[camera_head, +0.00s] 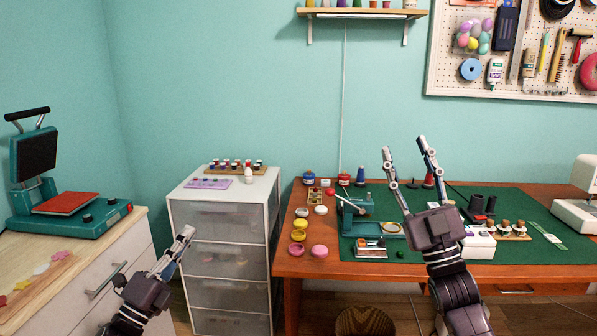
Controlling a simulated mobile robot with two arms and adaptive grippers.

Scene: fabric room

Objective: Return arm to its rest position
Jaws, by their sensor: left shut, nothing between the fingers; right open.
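My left gripper (186,236) is shut and empty, low in front of the white drawer unit (183,197). My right gripper (404,146) is open and empty, its two fingers pointing up in front of the teal wall. It stands before the wooden table (340,268) and its green mat (520,230), hiding part of both. Both arms come up from the bottom of the view.
A teal heat press (75,232) stands on the cabinet at the left. The drawer unit bears a rack of small spools (235,168). The table holds a green hand press (355,210), several small jars and a white sewing machine (578,212). A pegboard (445,75) hangs upper right.

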